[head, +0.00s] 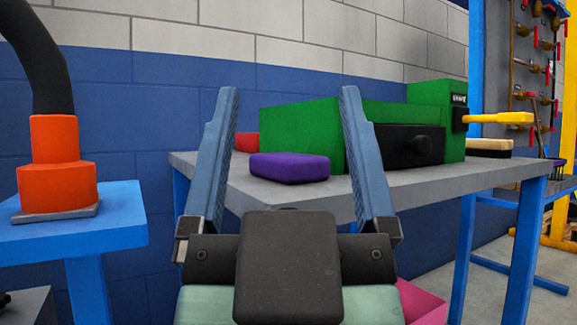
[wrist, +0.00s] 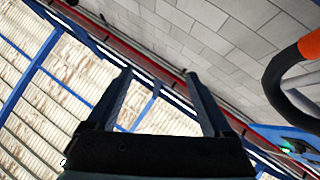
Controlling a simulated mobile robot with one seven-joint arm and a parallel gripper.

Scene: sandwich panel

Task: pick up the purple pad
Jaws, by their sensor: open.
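The purple pad (head: 290,167) is a rounded flat block lying on the grey tabletop (head: 300,190), near its left end. In the head view it shows between my gripper's two blue fingers, beyond them. My gripper (head: 286,92) is open and empty, with its fingers pointing up. In the wrist view the open fingers (wrist: 160,75) have only wall, roof and blue beams behind them, and the pad is not in that view.
A green machine (head: 300,132) with a black front and yellow handle (head: 498,118) stands right behind the pad. A red object (head: 247,142) shows behind it. A blue stand (head: 100,222) with an orange fitting (head: 57,170) is at left. A block (head: 489,147) lies at right.

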